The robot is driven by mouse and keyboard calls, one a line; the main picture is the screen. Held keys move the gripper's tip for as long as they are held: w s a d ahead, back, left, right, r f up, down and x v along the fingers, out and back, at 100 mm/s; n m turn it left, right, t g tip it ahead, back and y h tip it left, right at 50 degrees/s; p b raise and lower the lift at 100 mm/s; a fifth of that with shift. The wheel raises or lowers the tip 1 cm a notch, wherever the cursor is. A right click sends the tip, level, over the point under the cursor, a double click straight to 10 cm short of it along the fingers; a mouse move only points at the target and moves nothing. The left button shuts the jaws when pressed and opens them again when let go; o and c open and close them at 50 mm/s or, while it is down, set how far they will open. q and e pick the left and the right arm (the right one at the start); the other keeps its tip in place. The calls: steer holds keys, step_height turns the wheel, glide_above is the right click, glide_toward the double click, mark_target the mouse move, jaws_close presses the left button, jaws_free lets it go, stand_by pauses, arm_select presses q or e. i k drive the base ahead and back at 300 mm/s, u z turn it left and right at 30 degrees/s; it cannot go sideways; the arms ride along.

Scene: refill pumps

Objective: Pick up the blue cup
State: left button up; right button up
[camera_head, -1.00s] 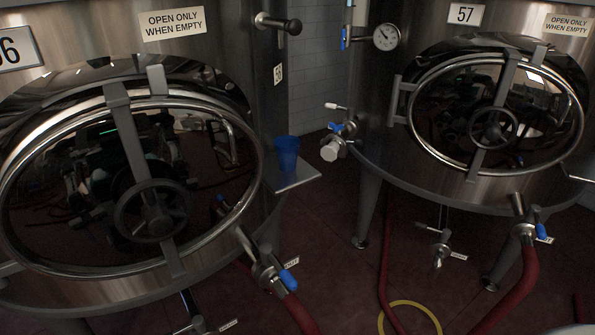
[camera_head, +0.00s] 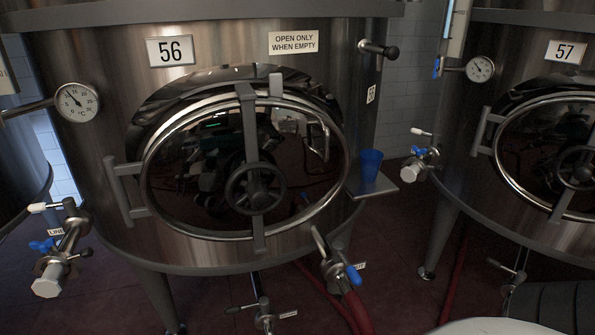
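The blue cup (camera_head: 370,165) stands upright on a small metal shelf (camera_head: 384,190) at the right side of the tank marked 56. The cup is right of the round hatch and nothing touches it except the shelf. Neither of my grippers shows in the head view.
Tank 56 (camera_head: 105,150) has a hatch with a handwheel (camera_head: 256,188) and a hose valve (camera_head: 338,270) below the shelf. Tank 57 (camera_head: 470,130) stands to the right, with a valve (camera_head: 421,160) sticking out near the shelf. A red hose (camera_head: 355,312) runs down to the dark red floor.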

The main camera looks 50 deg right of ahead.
mark_target(370, 167)
steer(key=u, duration=0.15)
steer(key=i, duration=0.95)
steer(key=z, duration=2.15)
